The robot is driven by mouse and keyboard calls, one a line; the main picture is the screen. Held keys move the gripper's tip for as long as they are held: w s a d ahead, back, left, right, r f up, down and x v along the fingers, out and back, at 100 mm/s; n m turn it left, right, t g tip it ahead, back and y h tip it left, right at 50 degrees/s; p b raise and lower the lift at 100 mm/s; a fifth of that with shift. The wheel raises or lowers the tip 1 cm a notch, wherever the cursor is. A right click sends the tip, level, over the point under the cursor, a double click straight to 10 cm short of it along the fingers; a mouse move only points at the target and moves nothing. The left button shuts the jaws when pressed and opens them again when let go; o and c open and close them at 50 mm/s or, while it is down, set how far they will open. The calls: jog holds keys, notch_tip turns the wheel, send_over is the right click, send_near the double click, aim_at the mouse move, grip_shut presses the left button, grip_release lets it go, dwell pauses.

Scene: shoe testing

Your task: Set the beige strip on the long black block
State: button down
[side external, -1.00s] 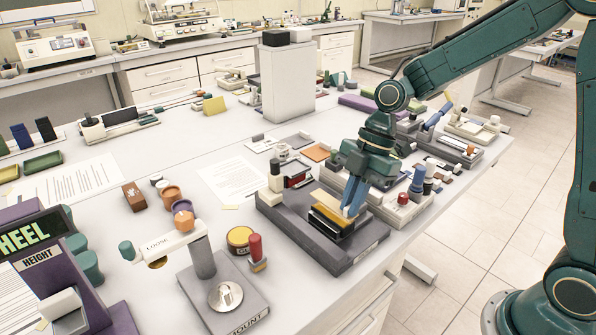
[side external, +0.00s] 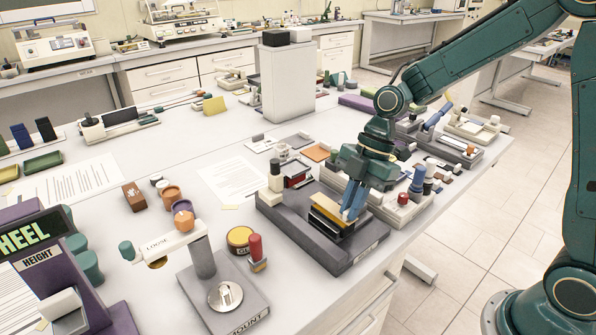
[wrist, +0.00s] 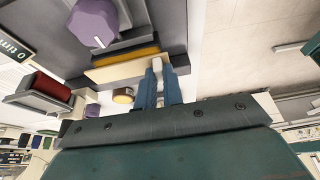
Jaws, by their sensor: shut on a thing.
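My gripper (side external: 351,212) has its blue fingers down at the right end of the stack on the dark grey fixture. In the wrist view the fingers (wrist: 160,78) are shut on the beige strip (wrist: 112,71), near one end, and the strip reaches out to the left. A mustard strip (wrist: 127,56) lies right beside it; it also shows in the side view (side external: 322,214). Dark layers (side external: 322,227), which look like the long black block, show below the mustard strip. My fingers hide part of the stack, and I cannot tell whether the beige strip touches the block.
A light tray with knobs (side external: 402,211) is close on the right.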

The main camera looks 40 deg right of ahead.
jog(key=shift+f, duration=0.6)
jog(key=c, duration=1.5)
grip_release()
jog(key=shift+o, duration=0.2)
jog(key=shift+r, duration=0.1)
jog(key=v, duration=1.3)
jog(key=shift+d+r, duration=0.2)
jog(key=shift+r, duration=0.05)
jog(key=shift+s, duration=0.1)
